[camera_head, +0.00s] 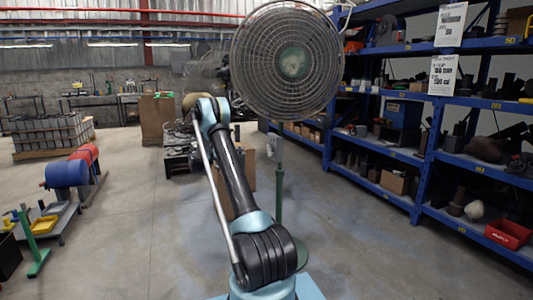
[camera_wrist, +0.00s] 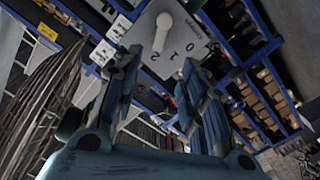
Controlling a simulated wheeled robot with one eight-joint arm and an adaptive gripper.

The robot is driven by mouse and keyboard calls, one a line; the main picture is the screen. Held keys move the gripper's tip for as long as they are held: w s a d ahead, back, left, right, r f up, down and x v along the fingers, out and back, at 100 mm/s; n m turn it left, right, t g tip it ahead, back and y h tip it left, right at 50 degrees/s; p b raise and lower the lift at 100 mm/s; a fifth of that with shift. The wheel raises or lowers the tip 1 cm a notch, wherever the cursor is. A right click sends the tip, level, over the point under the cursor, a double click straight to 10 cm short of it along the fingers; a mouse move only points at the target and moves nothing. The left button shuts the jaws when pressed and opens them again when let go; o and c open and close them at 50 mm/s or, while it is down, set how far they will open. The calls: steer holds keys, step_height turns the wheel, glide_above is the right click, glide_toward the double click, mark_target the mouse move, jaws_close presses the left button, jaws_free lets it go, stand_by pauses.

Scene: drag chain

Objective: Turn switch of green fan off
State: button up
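The green fan (camera_head: 293,62) stands in the head view with a round wire cage, a green hub and a green pole (camera_head: 279,180). Its cage (camera_wrist: 40,105) also fills the left of the wrist view. The switch plate (camera_wrist: 190,30) is pale grey with dark marks that look like 0, 1 and 2. Its light knob (camera_wrist: 163,32) has a bar pointing down toward the mark that looks like 2. My gripper (camera_wrist: 160,60) is open and empty, its fingertips spread on either side below the knob, apart from it.
Blue shelves (camera_head: 420,150) full of parts line the right. Blue and red drums (camera_head: 70,170) lie on the left, with a low cart (camera_head: 45,225) nearer. The grey floor (camera_head: 130,240) between is clear.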

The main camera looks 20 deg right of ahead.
mark_target(270, 150)
steer(key=d, duration=1.7)
steer(key=shift+w+d+f, duration=0.15)
steer(key=shift+w+d, duration=0.05)
steer(key=shift+w, duration=0.2)
steer(key=shift+c, duration=0.3)
